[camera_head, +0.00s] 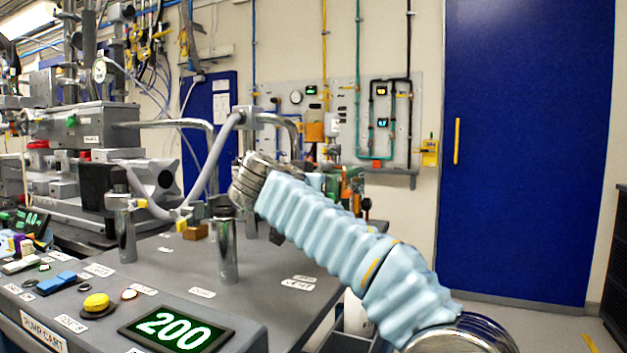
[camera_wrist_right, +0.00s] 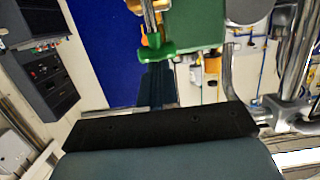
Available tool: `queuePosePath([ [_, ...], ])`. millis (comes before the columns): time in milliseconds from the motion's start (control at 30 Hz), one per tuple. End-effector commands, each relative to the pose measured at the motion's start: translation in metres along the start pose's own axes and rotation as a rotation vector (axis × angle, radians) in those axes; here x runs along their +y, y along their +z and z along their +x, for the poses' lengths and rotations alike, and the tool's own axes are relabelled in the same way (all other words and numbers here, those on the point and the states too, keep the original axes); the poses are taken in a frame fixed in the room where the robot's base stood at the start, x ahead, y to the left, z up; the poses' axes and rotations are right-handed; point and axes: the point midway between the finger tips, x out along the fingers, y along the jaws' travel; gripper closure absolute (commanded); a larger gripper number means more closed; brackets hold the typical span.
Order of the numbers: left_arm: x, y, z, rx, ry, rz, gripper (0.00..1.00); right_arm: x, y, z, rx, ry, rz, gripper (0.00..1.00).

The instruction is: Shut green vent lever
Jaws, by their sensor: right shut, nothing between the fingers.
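A green lever-like part (camera_wrist_right: 155,53) shows at the top of the right wrist view, beside a larger green block (camera_wrist_right: 196,26) and a metal stem. I take it for the vent lever. My right gripper (camera_wrist_right: 155,70) is shut and empty, its dark fingers pointing at the green part from just below it in the picture. I cannot tell whether they touch. In the head view, my right arm reaches in from the lower right and hides its own gripper. A small green and orange fitting (camera_head: 353,182) shows behind that arm. My left gripper is out of view.
The pump cart (camera_head: 262,277) carries metal posts (camera_head: 227,250), bent pipes, a yellow button (camera_head: 96,302) and a display reading 200 (camera_head: 175,329). Beamline equipment (camera_head: 85,125) fills the left. A blue door (camera_head: 525,150) stands at the back right, with clear floor before it.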

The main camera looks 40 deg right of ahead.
Motion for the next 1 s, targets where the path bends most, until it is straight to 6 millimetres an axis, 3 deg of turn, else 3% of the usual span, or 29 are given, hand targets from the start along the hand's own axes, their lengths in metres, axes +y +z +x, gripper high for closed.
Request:
queuePosePath([
  [33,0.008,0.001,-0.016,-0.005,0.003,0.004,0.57,0.001,-0.011,0.002,-0.036,0.003,0.001,1.00],
  [333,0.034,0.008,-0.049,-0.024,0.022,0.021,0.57,0.000,-0.013,0.022,-0.253,0.003,0.000,1.00],
  [1000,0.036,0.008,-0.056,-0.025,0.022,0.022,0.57,0.000,-0.008,0.038,-0.290,0.002,-0.001,1.00],
])
